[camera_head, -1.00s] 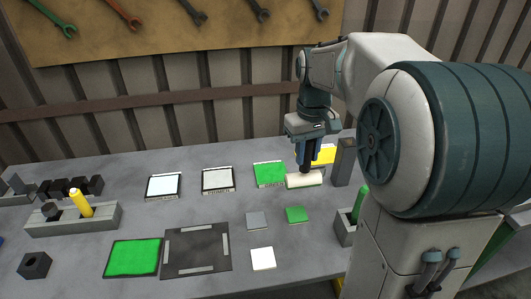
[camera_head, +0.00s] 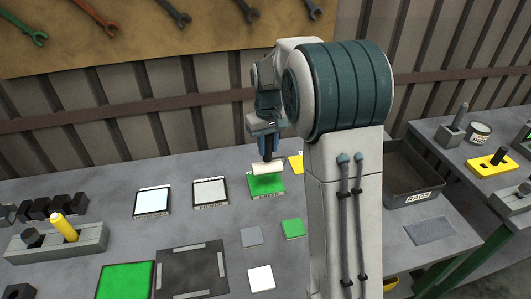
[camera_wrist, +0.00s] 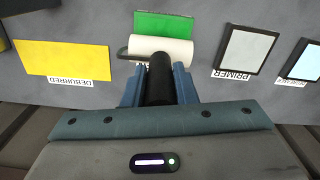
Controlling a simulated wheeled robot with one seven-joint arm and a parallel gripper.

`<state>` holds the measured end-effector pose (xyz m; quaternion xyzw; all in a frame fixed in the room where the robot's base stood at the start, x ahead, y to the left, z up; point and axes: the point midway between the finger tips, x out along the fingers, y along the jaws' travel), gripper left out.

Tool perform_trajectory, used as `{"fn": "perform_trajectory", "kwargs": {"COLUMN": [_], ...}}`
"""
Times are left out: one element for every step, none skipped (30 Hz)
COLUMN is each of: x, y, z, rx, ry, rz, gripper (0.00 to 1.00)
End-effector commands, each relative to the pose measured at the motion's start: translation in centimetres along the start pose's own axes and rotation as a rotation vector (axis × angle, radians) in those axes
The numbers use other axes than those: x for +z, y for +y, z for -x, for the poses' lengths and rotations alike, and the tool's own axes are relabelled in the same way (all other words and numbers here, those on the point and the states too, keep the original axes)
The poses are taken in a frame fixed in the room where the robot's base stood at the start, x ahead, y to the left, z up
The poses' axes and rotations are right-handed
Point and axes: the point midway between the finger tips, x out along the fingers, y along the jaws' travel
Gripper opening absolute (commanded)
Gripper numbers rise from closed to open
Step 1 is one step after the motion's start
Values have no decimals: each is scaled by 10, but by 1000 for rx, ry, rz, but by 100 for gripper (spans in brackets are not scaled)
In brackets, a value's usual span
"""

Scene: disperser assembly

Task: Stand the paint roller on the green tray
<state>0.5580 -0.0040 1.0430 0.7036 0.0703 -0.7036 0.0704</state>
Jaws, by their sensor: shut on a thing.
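The paint roller (camera_head: 267,168) has a cream sleeve lying level at the bottom and a dark handle pointing up. My gripper (camera_head: 268,146) points down and is shut on the handle. The sleeve is over the back part of the labelled green tray (camera_head: 267,187), with a dark shadow on the tray below it; it looks slightly raised, but contact is hard to judge. In the wrist view, my gripper (camera_wrist: 159,88) holds the black handle. The sleeve (camera_wrist: 172,50) hides part of the green tray (camera_wrist: 178,24).
White-faced labelled trays (camera_head: 210,192) stand to the left, and a yellow one (camera_head: 296,164) is close on the right, partly hidden by my arm. A small green square (camera_head: 293,228) and a larger green panel (camera_head: 125,282) lie nearer. A grey RAGS bin (camera_head: 415,175) is farther right.

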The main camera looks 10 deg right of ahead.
Motion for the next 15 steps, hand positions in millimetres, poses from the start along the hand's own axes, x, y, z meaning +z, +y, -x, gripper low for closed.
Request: {"fn": "perform_trajectory", "kwargs": {"x": [-5,-7,-9,-10,-11,-11,-11,-11,-11,-10,-11,-10,-11,-11,-11], "y": [-1,-2,-2,-2,-2,-2,-2,-2,-2,-2,-2,-2,-2,-2,-2], "z": [-2,-4,-5,-6,-7,-10,-14,-18,-25,-29,-34,-39,-42,-44,-46], "rx": [0,0,0,0,0,0,0,-1,-1,-1,-1,-1,-1,0,0], "ry": [-1,-1,0,1,1,0,-2,-3,-2,-3,-2,-3,-1,0,1], "rz": [1,0,0,-1,-1,-1,-1,-1,-1,-1,-1,-1,-1,-1,-1], "gripper": [0,0,0,0,0,0,0,0,0,0,0,0,0,0,0]}}
